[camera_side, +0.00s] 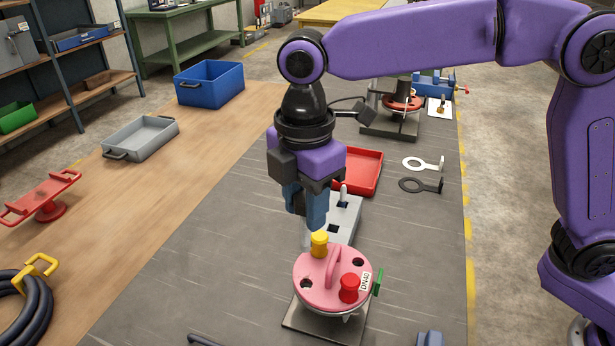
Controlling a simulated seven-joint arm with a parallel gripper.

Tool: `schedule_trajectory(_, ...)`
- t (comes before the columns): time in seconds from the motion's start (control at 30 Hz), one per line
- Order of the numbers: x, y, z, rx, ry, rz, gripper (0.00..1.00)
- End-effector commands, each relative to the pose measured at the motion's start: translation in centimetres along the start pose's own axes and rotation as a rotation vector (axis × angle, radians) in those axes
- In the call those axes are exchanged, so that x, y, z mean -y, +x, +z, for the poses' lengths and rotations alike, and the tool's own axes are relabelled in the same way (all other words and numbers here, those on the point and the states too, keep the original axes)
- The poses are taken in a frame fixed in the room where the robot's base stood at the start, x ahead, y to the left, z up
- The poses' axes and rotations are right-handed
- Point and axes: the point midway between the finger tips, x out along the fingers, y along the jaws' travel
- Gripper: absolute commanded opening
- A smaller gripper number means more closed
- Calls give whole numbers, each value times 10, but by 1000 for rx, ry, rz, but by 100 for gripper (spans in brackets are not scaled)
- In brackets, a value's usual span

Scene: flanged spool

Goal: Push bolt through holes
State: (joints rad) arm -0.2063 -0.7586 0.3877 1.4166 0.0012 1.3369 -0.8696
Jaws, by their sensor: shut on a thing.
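A pink round flange (322,292) with a curved handle on top sits on a grey base plate (300,320). A yellow-headed bolt (319,244) stands at the flange's far edge, and a red-headed bolt (349,289) stands at the near right. Two dark open holes show, a right hole (358,262) and a left hole (306,283). My gripper (313,232) points down at the far edge, its blue fingers shut on the yellow-headed bolt. The bolt's shank is hidden, so how deep it sits cannot be told.
A grey block with square holes (345,215) stands behind the flange, close to my gripper. A red tray (368,172) lies beyond it. A green tab (378,283) and a DN40 label (365,281) are at the flange's right. The mat left of the flange is mostly clear.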

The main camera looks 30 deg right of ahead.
Motion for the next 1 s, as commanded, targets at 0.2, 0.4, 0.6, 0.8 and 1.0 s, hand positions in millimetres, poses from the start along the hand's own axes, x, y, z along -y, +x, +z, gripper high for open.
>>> schedule_trajectory(0.2, 0, 21, 1, 1, 1, -2, 7)
schedule_trajectory(0.4, 0, 34, 0, 2, 0, -2, 7)
schedule_trajectory(0.6, 0, 54, 1, 2, 2, -3, 7)
schedule_trajectory(0.8, 0, 70, 0, 1, 1, -2, 7)
schedule_trajectory(1.0, 0, 78, 0, 0, 2, -1, 7)
